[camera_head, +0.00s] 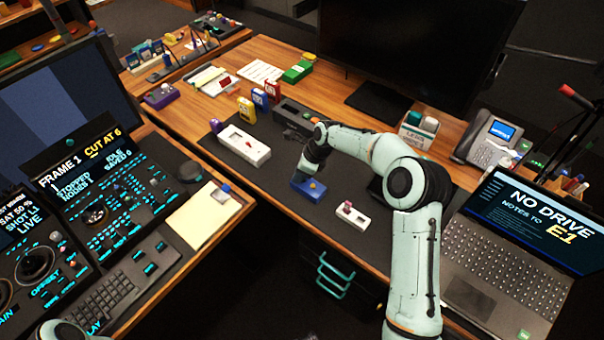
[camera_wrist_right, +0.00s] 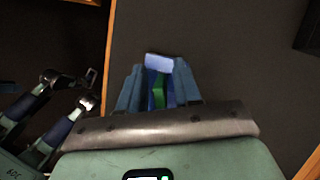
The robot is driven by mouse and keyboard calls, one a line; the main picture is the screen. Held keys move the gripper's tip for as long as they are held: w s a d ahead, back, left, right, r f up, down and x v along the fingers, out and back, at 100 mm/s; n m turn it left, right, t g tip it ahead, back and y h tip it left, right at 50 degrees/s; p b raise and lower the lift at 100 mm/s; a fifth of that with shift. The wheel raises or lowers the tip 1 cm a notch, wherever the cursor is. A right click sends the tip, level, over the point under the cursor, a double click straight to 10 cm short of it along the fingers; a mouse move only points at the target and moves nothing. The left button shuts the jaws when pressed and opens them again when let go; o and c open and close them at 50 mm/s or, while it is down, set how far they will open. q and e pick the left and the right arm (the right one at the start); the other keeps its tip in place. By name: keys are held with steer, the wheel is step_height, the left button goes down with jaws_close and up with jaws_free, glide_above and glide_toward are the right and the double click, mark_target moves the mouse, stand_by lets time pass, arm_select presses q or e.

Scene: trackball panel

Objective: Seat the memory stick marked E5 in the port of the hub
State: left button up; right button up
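My right gripper (camera_head: 308,176) points down at a blue block (camera_head: 306,190) with a small yellowish spot, low over the dark mat. In the right wrist view, a blue piece with a light blue end (camera_wrist_right: 158,63) and a green strip lies between the two fingers. I cannot tell whether they press on it. A long white block (camera_head: 244,146) lies on the mat to the left, and a small white block (camera_head: 355,218) with a red piece (camera_head: 347,206) lies to the right. Upright sticks, yellow (camera_head: 246,110), blue (camera_head: 260,99) and red (camera_head: 272,91), stand behind. E5 and the port are not readable. My left gripper is out of view.
A dark grey box (camera_head: 294,116) lies behind my right gripper. A laptop (camera_head: 510,250) and a phone (camera_head: 492,140) are at the right, a monitor (camera_head: 420,45) at the back. The mat between the long white block and my gripper is clear.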

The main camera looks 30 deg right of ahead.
jaws_close()
steer(key=shift+r, duration=0.1)
step_height(320, 180, up, 19)
steer(key=p, duration=0.3)
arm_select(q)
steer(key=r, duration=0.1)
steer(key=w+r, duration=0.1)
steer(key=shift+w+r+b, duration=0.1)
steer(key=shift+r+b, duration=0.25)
arm_select(e)
step_height(320, 180, down, 12)
steer(key=m+t+h, duration=0.1)
steer(key=m, duration=0.3)
steer(key=shift+m, duration=0.3)
steer(key=shift+d, duration=0.1)
